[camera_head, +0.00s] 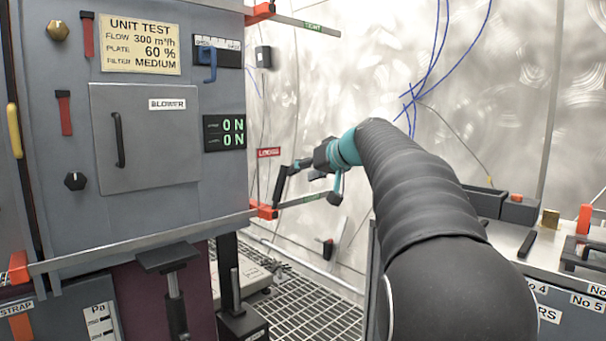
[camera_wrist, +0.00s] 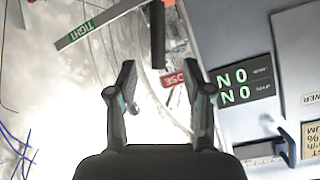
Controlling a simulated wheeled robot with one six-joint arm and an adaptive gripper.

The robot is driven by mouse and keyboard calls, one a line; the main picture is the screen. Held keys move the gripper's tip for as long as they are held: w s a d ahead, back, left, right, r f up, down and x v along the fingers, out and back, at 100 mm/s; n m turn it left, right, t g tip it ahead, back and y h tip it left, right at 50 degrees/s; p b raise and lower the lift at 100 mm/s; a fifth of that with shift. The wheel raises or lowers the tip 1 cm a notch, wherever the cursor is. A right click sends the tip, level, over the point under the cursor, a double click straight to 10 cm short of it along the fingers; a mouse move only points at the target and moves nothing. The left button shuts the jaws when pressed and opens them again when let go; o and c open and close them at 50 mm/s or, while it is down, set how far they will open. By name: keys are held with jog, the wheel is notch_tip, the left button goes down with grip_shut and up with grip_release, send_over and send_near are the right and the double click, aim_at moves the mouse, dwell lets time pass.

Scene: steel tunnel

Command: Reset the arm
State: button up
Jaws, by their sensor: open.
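My gripper (camera_head: 306,190) is at the end of my outstretched arm, to the right of the grey blower cabinet (camera_head: 220,170). It is open. In the wrist view its two fingers (camera_wrist: 161,76) stand apart with nothing held between them. Beyond the fingers in that view are a black bar (camera_wrist: 157,35) and a red tag (camera_wrist: 172,80). The green "TIGHT" strip (camera_wrist: 85,28) is at the upper left there.
The cabinet has a "BLOWER" door (camera_head: 150,150), a lit "ON ON" display (camera_head: 225,132) and a blue switch handle (camera_head: 208,64). A workbench (camera_head: 510,237) with tools stands at right. Floor grating (camera_head: 305,312) lies below. Blue cables (camera_head: 430,65) hang on the back wall.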

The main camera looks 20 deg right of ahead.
dwell(0.3)
notch_tip(320, 180, down, 8)
jog(key=s+d+m+g+h, duration=0.1)
jog(key=s+d+m+g, duration=0.1)
jog(key=m, duration=0.1)
jog(key=s+a+f+g+h+p, duration=0.1)
jog(key=s+a+f+g+p, duration=0.2)
jog(key=s+f, duration=0.5)
jog(key=s+a+f+n+p, duration=0.1)
jog(key=s+a+p, duration=0.1)
jog(key=s+a, duration=0.3)
jog(key=s+a+f+n+g+h+p, duration=0.1)
jog(key=s+a, duration=0.4)
jog(key=s, duration=0.8)
jog(key=s+a+f+n+p, duration=0.1)
jog(key=s+a+f+p, duration=0.1)
jog(key=s+a, duration=0.3)
jog(key=shift+s+n+g+h+p, duration=0.4)
jog(key=shift+s+p, duration=0.3)
jog(key=shift+s, duration=1.6)
